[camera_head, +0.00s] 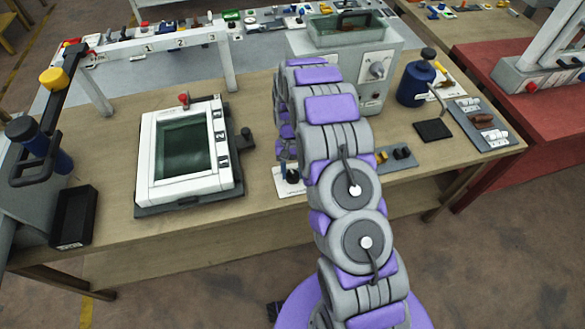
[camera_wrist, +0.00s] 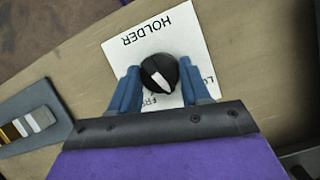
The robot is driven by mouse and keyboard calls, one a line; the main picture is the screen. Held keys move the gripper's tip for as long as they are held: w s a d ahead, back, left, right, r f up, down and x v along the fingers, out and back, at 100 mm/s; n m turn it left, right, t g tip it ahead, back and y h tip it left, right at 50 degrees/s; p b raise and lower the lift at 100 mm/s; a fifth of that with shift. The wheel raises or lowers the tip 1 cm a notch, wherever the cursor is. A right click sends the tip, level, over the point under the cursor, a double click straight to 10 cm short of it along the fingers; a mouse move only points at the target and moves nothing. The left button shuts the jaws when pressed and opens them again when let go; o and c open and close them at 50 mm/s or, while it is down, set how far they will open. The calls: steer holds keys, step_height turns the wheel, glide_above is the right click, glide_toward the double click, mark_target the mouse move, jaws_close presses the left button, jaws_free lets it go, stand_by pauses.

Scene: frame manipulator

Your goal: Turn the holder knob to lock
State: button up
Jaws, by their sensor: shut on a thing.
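The holder knob (camera_wrist: 159,72) is round and black with a white pointer stripe. It sits on a white label plate (camera_wrist: 122,50) marked HOLDER, upside down in the wrist view. More lettering near the plate's lower edge is partly hidden by my gripper. My gripper (camera_wrist: 160,80) has blue fingers on both sides of the knob, shut on it. The white stripe points down and slightly right in the wrist view. In the head view the plate (camera_head: 287,189) shows on the table beside my arm, and my arm covers part of that area.
A white frame with a dark green panel (camera_head: 187,152) lies left of my arm. A grey machine with a tank (camera_head: 378,68) stands behind it. A blue bottle (camera_head: 415,84) and a black pad (camera_head: 433,130) are to the right. A black bin (camera_head: 74,217) sits at the left edge.

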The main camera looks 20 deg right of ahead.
steer(key=n+h+p, duration=0.1)
steer(key=n, duration=0.1)
steer(key=n+h+p, duration=0.1)
steer(key=n, duration=0.2)
steer(key=shift+w+a+r, duration=0.1)
steer(key=shift+a, duration=0.1)
stand_by(0.3)
steer(key=o, duration=1.1)
steer(key=shift+c, duration=0.2)
steer(key=p+v, duration=0.1)
steer(key=v, duration=1.6)
steer(key=shift+s+a, duration=0.2)
steer(key=shift+r, duration=0.1)
